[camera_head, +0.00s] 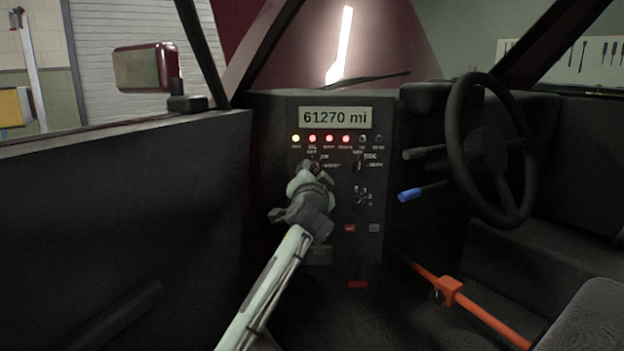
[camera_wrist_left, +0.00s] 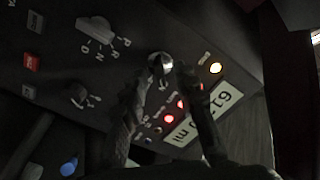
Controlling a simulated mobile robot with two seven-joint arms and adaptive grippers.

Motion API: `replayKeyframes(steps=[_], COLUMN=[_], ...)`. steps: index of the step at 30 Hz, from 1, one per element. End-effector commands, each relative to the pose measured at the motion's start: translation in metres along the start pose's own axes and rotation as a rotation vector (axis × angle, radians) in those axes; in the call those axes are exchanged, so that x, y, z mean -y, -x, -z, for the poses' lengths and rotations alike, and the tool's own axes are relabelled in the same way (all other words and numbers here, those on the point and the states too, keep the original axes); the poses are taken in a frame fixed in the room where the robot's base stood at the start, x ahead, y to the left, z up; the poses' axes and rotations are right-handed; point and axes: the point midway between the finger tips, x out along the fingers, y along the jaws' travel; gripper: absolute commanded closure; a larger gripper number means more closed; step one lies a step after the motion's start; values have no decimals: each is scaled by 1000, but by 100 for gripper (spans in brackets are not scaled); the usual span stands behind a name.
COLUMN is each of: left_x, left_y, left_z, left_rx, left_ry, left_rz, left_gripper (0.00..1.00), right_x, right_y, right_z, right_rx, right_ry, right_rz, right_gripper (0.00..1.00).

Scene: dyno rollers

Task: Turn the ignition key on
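The ignition key (camera_wrist_left: 160,64) shows in the left wrist view as a small, shiny, round-topped piece on the dark dashboard panel (camera_head: 272,150). My left gripper (camera_head: 312,168) reaches the panel's upper left in the head view and hides the key there. In the left wrist view its two dark fingers (camera_wrist_left: 163,80) stand apart, one on each side of the key. A gap shows between their tips; whether either touches the key is hard to tell. My right gripper is in neither view.
The display (camera_head: 335,117) reads 61270 mi, above one yellow and several red lit lamps (camera_head: 329,138). The steering wheel (camera_head: 452,140), blue lever (camera_head: 420,192) and orange bar (camera_head: 485,318) are farther right. The door (camera_head: 110,230) bounds the left.

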Motion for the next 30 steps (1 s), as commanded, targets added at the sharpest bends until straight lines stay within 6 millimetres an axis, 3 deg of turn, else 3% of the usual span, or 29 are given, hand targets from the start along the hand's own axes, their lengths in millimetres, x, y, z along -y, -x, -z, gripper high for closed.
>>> replayKeyframes(steps=[5,12,18,30], left_x=[-1,-1,-1,0], left_y=[23,76,107,118], left_z=[-1,-1,-1,0], left_rx=[0,0,1,0], left_ry=[2,2,1,0], left_rz=[-1,-2,-2,-1], left_gripper=[71,71,71,71], right_x=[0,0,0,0], right_y=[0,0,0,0], right_z=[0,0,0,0], right_rx=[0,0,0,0], right_ry=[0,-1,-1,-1], right_rz=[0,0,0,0], right_gripper=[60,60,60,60])
